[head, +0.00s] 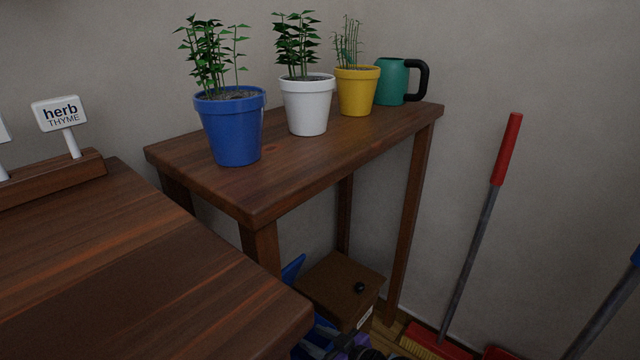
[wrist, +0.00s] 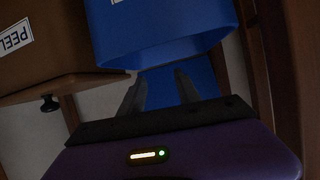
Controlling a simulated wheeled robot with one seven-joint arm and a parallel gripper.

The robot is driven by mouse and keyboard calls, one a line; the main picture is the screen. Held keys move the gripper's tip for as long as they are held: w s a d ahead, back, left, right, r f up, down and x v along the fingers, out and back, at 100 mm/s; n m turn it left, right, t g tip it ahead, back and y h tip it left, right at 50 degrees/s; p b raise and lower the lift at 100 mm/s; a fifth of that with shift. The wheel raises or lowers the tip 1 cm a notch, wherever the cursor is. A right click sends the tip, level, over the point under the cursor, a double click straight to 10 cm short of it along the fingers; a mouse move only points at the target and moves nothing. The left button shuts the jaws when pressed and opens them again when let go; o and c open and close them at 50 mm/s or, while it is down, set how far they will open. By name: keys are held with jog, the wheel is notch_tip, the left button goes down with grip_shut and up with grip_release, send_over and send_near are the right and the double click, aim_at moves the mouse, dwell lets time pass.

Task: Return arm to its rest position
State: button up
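My gripper (wrist: 158,85) shows in the wrist view with its two dark fingers apart and nothing held between them. A blue bin (wrist: 165,35) is just beyond the fingertips, and a flat blue surface shows behind and between the fingers. I cannot tell whether the fingers touch the bin. In the head view, purple and dark parts of my arm show low at the bottom edge, below the table level and near the brown box (head: 338,283). The fingers cannot be made out there.
A wooden table (head: 300,165) bears blue, white and yellow plant pots and a green mug (head: 391,81). Its leg (head: 408,230) stands beside the box. A nearer tabletop (head: 150,285) is at left. A red-handled broom (head: 480,235) leans on the right wall.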

jog(key=w+d+r+m+t+h, duration=0.2)
jog(key=w+d+r+m, duration=0.1)
jog(key=d, duration=0.1)
jog(key=s+d+r+m+t+h, duration=0.2)
jog(key=s+d+m+t+h, duration=0.3)
jog(key=s+d, duration=0.9)
jog(key=s+d+r+h, duration=0.1)
jog(key=s+r, duration=0.3)
jog(key=s, duration=0.8)
jog(key=s+d+r+m+g+h+p, duration=0.15)
jog(key=s+r, duration=0.35)
jog(key=s, duration=0.7)
jog(key=s+d+r+h+b, duration=0.15)
jog(key=s+r, duration=0.25)
jog(key=s, duration=0.8)
notch_tip(320, 180, up, 37)
jog(key=p, duration=3.7)
jog(key=shift+w+d+y, duration=0.2)
jog(key=shift+w+y, duration=0.1)
jog(key=shift+y, duration=0.1)
